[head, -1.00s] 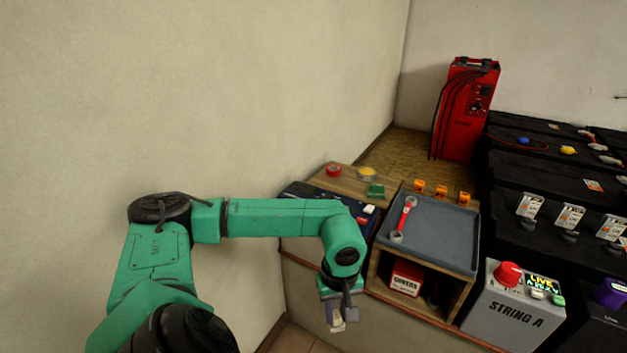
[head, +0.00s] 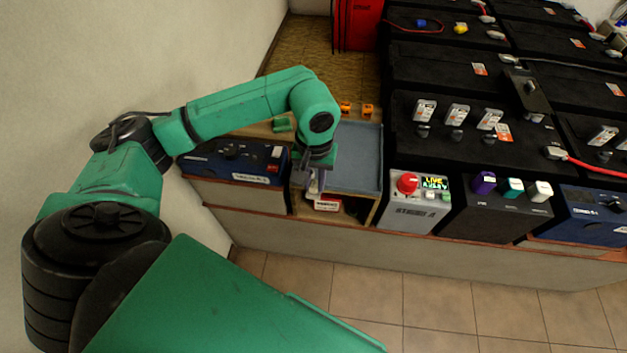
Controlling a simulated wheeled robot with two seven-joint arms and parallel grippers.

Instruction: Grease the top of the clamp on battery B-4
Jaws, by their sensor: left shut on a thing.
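My left gripper (head: 311,180) points down at the front left of the shelf box and is shut on a small pale thing, mostly hidden by the fingers. Black batteries (head: 440,70) fill the back right. Their labels are too small to read, so I cannot tell which is B-4. A grey clamp (head: 555,153) with a red cable sits on a battery at the right, well away from my gripper. My right gripper is not in view.
The blue-grey tray (head: 358,160) tops the wooden shelf box, with a red-and-white box (head: 327,204) inside. A grey control box with a red button (head: 407,183) stands to its right. A dark flat thing (head: 528,91) lies on the batteries. The tiled floor (head: 450,300) in front is clear.

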